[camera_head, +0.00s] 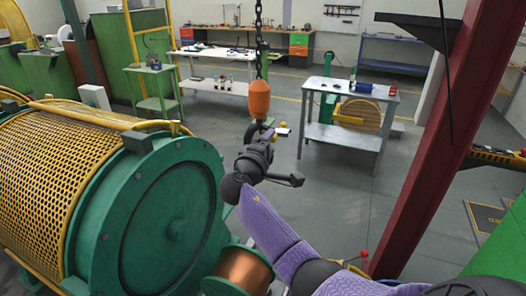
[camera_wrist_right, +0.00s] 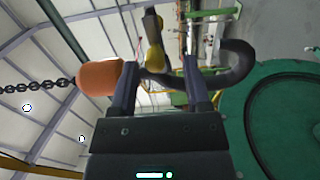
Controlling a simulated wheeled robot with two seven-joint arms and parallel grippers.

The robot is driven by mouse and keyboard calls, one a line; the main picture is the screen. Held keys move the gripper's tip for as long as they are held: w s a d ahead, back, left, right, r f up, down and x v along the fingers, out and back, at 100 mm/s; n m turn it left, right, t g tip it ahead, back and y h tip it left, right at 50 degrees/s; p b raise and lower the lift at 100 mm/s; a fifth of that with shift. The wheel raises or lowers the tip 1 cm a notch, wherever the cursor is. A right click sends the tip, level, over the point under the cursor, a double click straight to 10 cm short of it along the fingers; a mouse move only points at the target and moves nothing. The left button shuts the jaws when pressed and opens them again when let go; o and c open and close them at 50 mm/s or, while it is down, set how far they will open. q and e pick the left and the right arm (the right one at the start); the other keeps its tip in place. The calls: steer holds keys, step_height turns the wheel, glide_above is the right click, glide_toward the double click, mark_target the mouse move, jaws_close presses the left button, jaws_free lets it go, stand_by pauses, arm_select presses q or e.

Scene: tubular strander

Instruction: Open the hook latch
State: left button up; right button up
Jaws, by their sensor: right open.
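The hook hangs on a chain (camera_head: 258,40) below an orange block (camera_head: 259,99), which also shows in the right wrist view (camera_wrist_right: 100,77). The dark curved hook (camera_wrist_right: 238,62) lies just beyond my fingers in the wrist view; in the head view it is partly hidden. A yellow and black piece (camera_wrist_right: 154,45), seemingly the latch, shows between the two fingers in the wrist view. My right gripper (camera_wrist_right: 161,82) is open, its fingers on either side of the yellow piece; I cannot tell whether they touch it. In the head view my right gripper (camera_head: 268,136) is at the hook. My left gripper is not in view.
A green drum machine with a yellow mesh guard (camera_head: 55,150) stands close on the left, a copper spool (camera_head: 240,270) below it. A red column (camera_head: 428,150) rises on the right. A grey table (camera_head: 345,135) and a white workbench (camera_head: 215,55) stand behind. Open floor lies between.

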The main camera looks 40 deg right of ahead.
steer(key=v, duration=0.7)
steer(key=shift+s+a+b, duration=0.15)
steer(key=shift+a+b, duration=0.1)
steer(key=shift+b, duration=0.15)
steer(key=s+a+f+n+y+b, duration=0.15)
steer(key=f+y+b, duration=0.25)
steer(key=f, duration=1.2)
steer(key=s+a+f+n+y+b, duration=0.1)
steer(key=a+f+n+y+b, duration=0.3)
steer(key=f, duration=1.2)
steer(key=s+a+f+m+g+y+b, duration=0.1)
steer(key=s+f+b, duration=0.1)
steer(key=s+f, duration=0.35)
steer(key=s+a+f+m+g+y+b, duration=0.1)
steer(key=s+f+y+b, duration=0.1)
steer(key=f, duration=0.7)
steer(key=s+a+f+m+g+y+b, duration=0.2)
steer(key=s+f+b, duration=0.3)
steer(key=s+f, duration=0.6)
steer(key=s+a+f+m+g+y+b, duration=0.2)
steer(key=s+f, duration=1)
steer(key=s, duration=0.8)
steer(key=a+m+g+b, duration=0.1)
steer(key=a+m+b, duration=0.1)
steer(key=a+b, duration=0.1)
steer(key=shift+f+g+y, duration=0.15)
steer(key=shift+g+y, duration=0.15)
steer(key=shift+y, duration=0.1)
